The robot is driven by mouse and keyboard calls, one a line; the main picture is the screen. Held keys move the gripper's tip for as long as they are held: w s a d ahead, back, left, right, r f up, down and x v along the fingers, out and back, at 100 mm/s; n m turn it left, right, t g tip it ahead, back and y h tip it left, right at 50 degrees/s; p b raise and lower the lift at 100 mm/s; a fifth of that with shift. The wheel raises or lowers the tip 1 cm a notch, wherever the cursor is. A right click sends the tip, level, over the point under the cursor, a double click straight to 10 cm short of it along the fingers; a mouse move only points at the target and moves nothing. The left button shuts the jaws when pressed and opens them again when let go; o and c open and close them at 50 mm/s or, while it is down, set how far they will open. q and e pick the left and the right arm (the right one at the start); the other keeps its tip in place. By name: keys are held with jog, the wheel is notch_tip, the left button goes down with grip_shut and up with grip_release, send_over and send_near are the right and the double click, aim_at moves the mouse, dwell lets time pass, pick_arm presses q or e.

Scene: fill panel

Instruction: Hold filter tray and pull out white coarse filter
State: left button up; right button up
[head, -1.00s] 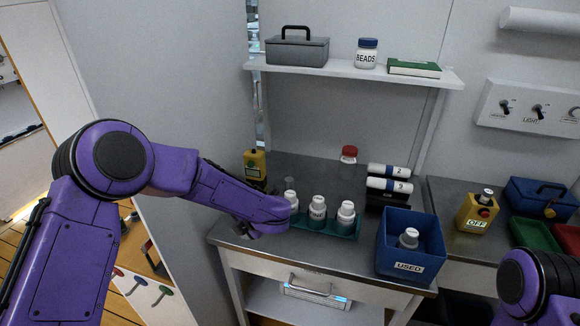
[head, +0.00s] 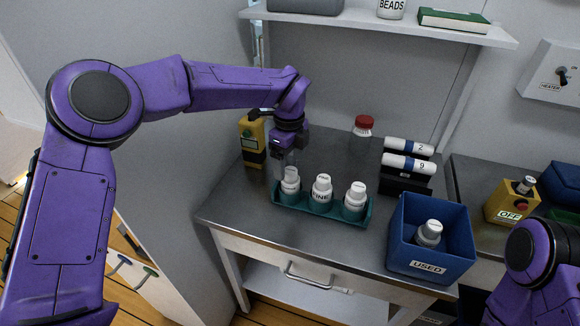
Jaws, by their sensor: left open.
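A teal filter tray (head: 325,213) stands on the grey bench and holds a row of three white filters. The middle filter (head: 321,188) has a label that seems to read FINE. The left filter (head: 290,184) and the right filter (head: 355,197) have labels I cannot read clearly, so I cannot tell which is the coarse one. My left gripper (head: 285,160) points down, open, just above and behind the left filter. Whether its fingers touch that filter cannot be told. My right gripper is out of view; only part of my right arm shows at lower right.
A blue bin (head: 415,265) marked USED stands right of the tray with a white filter (head: 429,232) inside. A yellow device (head: 252,142) stands behind left. A red-capped jar (head: 362,130) and two white rolls (head: 409,146) stand behind. The bench front is clear.

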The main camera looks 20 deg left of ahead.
aim_at(290, 169)
pick_arm(q)
jog(key=f, duration=0.2)
jog(key=f+p, duration=0.1)
jog(key=f, duration=0.2)
jog(key=shift+w+f, duration=0.2)
jog(key=shift+f, duration=0.1)
jog(key=shift+s+f, duration=0.1)
jog(key=shift+f, duration=0.05)
jog(key=c, duration=1.2)
jog(key=o, duration=1.2)
jog(key=shift+r, duration=0.4)
notch_tip(290, 169, up, 10)
jog(key=shift+f+b, duration=0.15)
jog(key=shift+b, duration=1.05)
